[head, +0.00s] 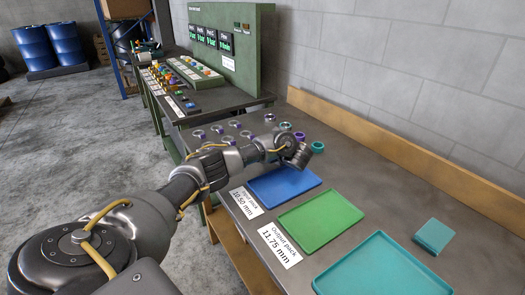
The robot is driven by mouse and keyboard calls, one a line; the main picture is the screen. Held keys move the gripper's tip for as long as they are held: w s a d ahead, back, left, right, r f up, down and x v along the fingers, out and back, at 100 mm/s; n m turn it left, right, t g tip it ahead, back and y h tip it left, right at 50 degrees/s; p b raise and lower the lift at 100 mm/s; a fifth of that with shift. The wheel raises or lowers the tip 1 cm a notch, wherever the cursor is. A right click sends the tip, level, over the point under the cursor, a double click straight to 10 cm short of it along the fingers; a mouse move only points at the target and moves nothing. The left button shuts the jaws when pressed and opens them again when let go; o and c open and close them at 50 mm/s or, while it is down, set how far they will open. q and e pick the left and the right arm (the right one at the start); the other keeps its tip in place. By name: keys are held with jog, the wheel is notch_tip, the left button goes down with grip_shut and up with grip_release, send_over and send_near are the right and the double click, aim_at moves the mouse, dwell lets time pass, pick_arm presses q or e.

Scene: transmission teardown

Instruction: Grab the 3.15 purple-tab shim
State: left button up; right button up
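Several small ring-shaped shims stand in rows on the grey bench beyond my arm. No thickness marking is legible, so I cannot tell which is the 3.15 shim. My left gripper (300,158) is over the bench at the right end of the shims, near the blue tray. Its fingers are too small and dark to show whether it is open or holds anything. My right gripper is not in view.
A blue tray (283,184), a green tray (308,219) and a larger teal tray (380,272) lie along the bench, with white labels beside the first two. A teal ring (318,146) and a teal block (434,236) stand near the wooden back rail (400,150).

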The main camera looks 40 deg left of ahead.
pick_arm(q)
jog(key=shift+f, duration=0.15)
grip_shut()
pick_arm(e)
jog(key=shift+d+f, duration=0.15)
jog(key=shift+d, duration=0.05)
